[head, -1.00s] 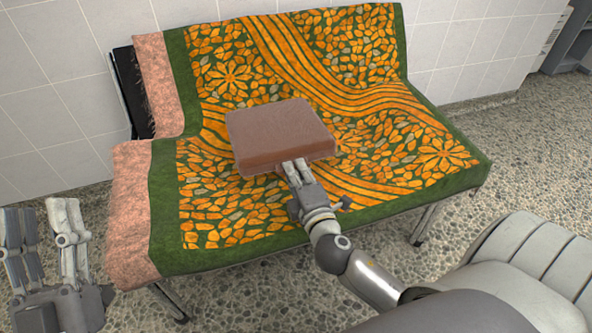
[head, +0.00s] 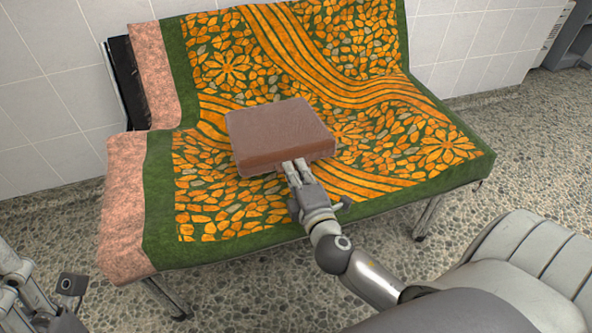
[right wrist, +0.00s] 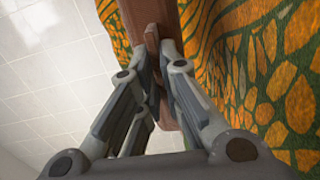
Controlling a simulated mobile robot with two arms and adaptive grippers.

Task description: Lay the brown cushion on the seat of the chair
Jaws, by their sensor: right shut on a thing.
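The brown cushion (head: 280,135) is a flat, boxy block over the middle of the chair's seat; it also shows edge-on in the right wrist view (right wrist: 162,14). My right gripper (head: 295,168) is shut on its near edge; its fingers (right wrist: 156,50) close on it in the right wrist view. I cannot tell whether its underside touches the cover. The chair (head: 335,185) is a wide, bench-like seat with a backrest, draped in a green and orange patterned cloth with a pink edge. My left gripper (head: 18,285) is partly cut off at the lower left, away from the chair.
The cloth is wavy across seat and backrest, with bare room on both sides of the cushion. A white tiled wall (head: 60,90) stands behind the chair. The speckled floor (head: 525,150) is open at right. A grey shelf-like unit (head: 573,45) stands at the far right.

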